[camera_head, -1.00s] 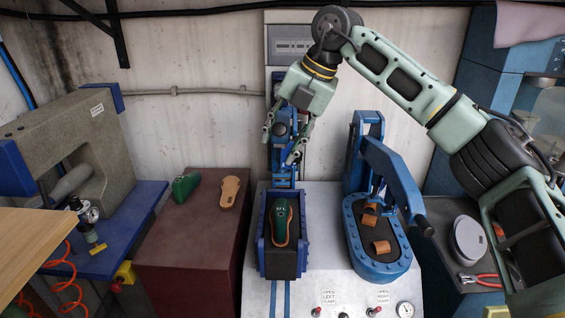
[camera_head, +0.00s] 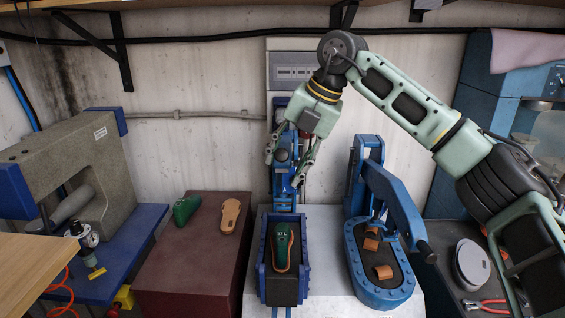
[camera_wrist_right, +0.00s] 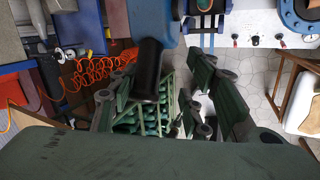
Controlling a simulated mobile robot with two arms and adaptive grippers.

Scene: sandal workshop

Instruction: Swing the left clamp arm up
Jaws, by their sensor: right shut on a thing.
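The left clamp arm (camera_head: 290,137), blue, stands steeply up behind the left press bed (camera_head: 267,284) in the head view. My right gripper (camera_head: 283,169) reaches it from above, a finger on either side. The fingers hide part of the arm. A green last marked L (camera_head: 283,236), with an orange-tan edge, lies uncovered in the left bed. My left gripper is out of view.
The right clamp arm (camera_head: 395,199) slopes down over the right bed (camera_head: 383,296), which holds tan pieces. A green last (camera_head: 186,209) and a tan sole (camera_head: 230,216) lie on the dark red block (camera_head: 190,262). Pliers (camera_head: 485,304) lie at right.

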